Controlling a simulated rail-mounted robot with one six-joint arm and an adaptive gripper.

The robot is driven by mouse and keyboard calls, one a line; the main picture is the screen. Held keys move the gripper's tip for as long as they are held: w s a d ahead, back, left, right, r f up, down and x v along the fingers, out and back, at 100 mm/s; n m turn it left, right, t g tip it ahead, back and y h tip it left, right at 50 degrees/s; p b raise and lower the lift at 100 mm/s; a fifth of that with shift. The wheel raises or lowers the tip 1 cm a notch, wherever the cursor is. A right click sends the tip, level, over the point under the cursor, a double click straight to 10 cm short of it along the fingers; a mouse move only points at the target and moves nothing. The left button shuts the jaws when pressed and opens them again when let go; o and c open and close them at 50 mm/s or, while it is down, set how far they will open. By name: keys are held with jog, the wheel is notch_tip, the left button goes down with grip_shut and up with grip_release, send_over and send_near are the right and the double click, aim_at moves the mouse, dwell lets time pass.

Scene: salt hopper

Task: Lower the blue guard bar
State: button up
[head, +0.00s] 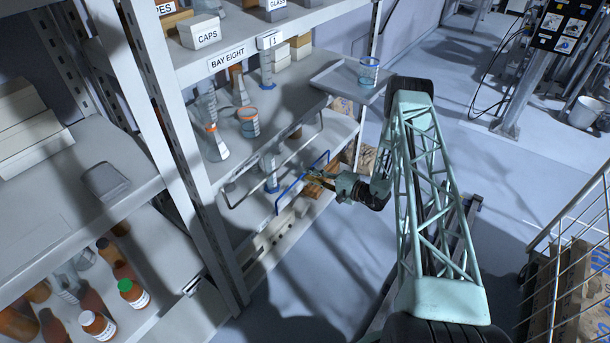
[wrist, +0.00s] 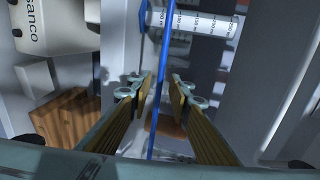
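The blue guard bar (head: 292,185) runs along the front of a lower shelf in bay eight, below a grey bar, in the head view. My gripper (head: 313,175) is at the bar's right part. In the wrist view the blue bar (wrist: 156,125) runs upright through the picture, between the two fingers of my gripper (wrist: 160,88). The fingers are open, with a visible gap on each side of the bar. I cannot see any finger touching it.
A graduated cylinder (wrist: 195,22) lies across the wrist view behind the bar; a cylinder with a blue base (head: 270,170) stands behind it in the head view. A grey tray (head: 335,82) holding a beaker (head: 368,73) juts out above.

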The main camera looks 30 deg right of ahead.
jog(key=shift+x, duration=1.55)
grip_shut()
